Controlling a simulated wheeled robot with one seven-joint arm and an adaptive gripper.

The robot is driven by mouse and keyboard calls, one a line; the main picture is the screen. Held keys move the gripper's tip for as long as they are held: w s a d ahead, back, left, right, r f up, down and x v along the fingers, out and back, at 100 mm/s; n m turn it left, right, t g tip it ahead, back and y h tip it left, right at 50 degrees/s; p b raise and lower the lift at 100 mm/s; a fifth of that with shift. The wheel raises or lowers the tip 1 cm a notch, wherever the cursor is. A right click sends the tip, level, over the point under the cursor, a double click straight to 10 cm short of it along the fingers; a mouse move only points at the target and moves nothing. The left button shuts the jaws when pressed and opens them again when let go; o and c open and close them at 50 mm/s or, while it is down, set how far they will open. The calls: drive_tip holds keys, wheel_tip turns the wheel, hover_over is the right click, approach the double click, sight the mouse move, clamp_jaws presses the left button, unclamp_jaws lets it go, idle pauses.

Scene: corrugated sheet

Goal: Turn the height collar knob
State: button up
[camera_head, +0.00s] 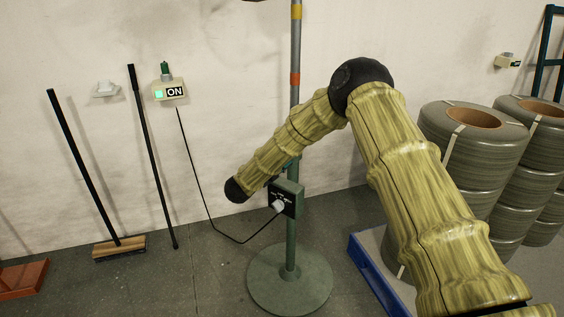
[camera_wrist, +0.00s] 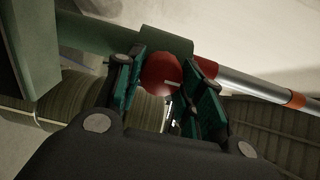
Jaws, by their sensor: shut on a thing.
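The height collar knob is a round red knob (camera_wrist: 160,72) with a pale mark, seen in the wrist view. It sits on a green collar (camera_wrist: 166,42) on the pole. My gripper (camera_wrist: 166,88) is shut on the knob, with its teal finger pads on either side of it. In the head view the pole (camera_head: 295,45) stands upright on a round green base (camera_head: 262,290) and has yellow and orange bands. My arm hides the red knob and most of the gripper there.
A control box (camera_head: 288,196) with a pale dial is on the pole, and a black cable runs from it towards a wall unit (camera_head: 171,91) reading ON. A broom (camera_head: 85,170) leans at the left. Stacked grey rolls (camera_head: 470,150) and a blue pallet (camera_head: 366,270) stand at the right.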

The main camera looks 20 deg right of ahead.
drive_tip(key=shift+f, duration=0.1)
idle(0.4)
drive_tip(key=o, duration=1)
drive_tip(key=v, duration=1.2)
